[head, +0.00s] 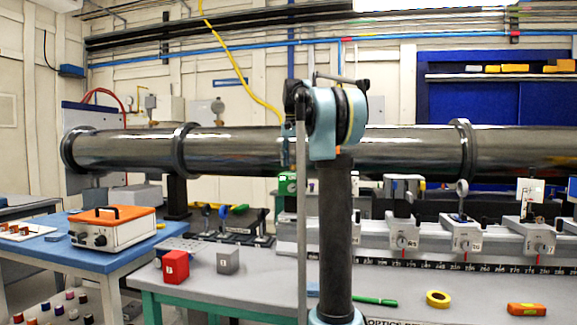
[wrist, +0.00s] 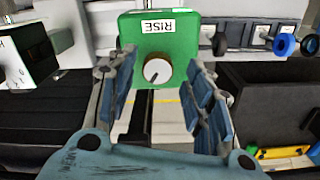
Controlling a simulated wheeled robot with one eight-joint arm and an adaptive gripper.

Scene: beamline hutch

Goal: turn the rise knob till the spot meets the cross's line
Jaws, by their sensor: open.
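The rise knob (wrist: 157,71) is a round white dial with a dark pointer mark on the front of a green box (wrist: 183,42). The box's RISE label appears upside down in the wrist view. My gripper (wrist: 160,62) is open, with one blue-padded finger on each side of the knob and a visible gap to it. In the head view the green box (head: 287,184) shows beside my arm, which hides my gripper. A white card (head: 530,190) stands on the rail at the right; its marks are too small to read, and I cannot make out the spot or the cross.
A long grey rail (head: 365,237) with several carriages runs along the bench. A dark steel pipe (head: 230,150) crosses behind. A red block (head: 175,267), grey block (head: 228,261), green pen (head: 375,301) and yellow tape roll (head: 438,298) lie on the bench front.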

